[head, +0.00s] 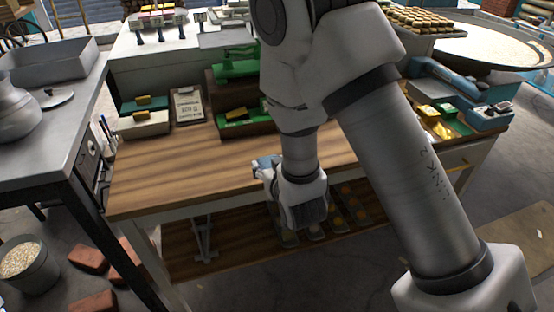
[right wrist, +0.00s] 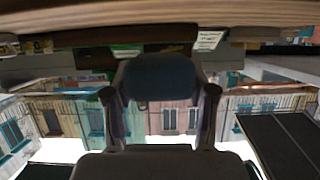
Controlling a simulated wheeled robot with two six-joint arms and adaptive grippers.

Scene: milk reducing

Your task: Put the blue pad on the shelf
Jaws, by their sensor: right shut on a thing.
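My right gripper (head: 264,168) is at the front edge of the wooden table, partly hidden by its own wrist. It is shut on the blue pad, of which a small light-blue patch (head: 268,160) shows in the head view. In the right wrist view the blue pad (right wrist: 158,75) looks dark blue and sits between the two fingers of the gripper (right wrist: 160,95). A low wooden shelf (head: 235,252) lies under the table, with several dark trays holding orange round things on it. My left gripper is not in view.
The wooden table (head: 180,170) has a clear left half. A clipboard (head: 188,106), boxes with yellow blocks and a green scale (head: 238,65) stand at its back. A grey metal table (head: 60,100) is at left, with red bricks (head: 92,258) and a bucket (head: 25,262) on the floor.

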